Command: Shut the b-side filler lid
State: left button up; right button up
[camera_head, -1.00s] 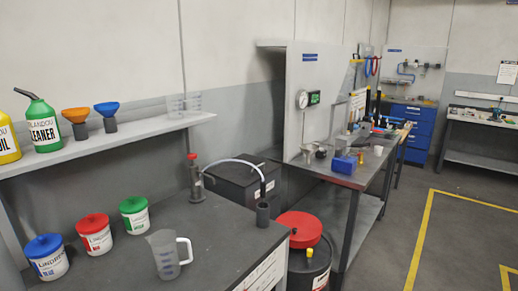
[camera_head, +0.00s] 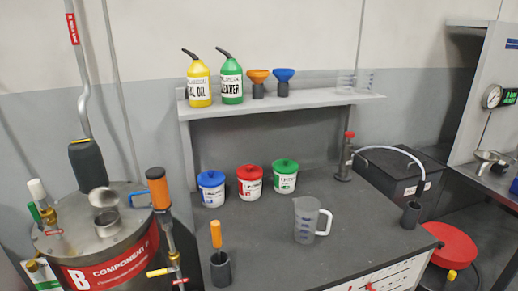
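A steel tank with a red "B COMPONENT" label (camera_head: 118,262) stands at the lower left in the head view. On its top is a short round filler neck (camera_head: 107,224). A small round metal lid (camera_head: 103,197) stands tilted up just behind the neck, apart from its mouth, so the filler looks open. How the lid is hinged is too small to tell. Neither of my grippers is in view.
An orange-topped post (camera_head: 157,188), valves and a dark pipe sleeve (camera_head: 87,166) crowd the tank top. The dark bench (camera_head: 265,240) to the right holds several coloured tubs, a clear jug (camera_head: 306,219) and an orange-handled tool in a cup (camera_head: 219,262).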

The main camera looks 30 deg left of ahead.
aim_at(105, 196)
jog(key=u, duration=2.2)
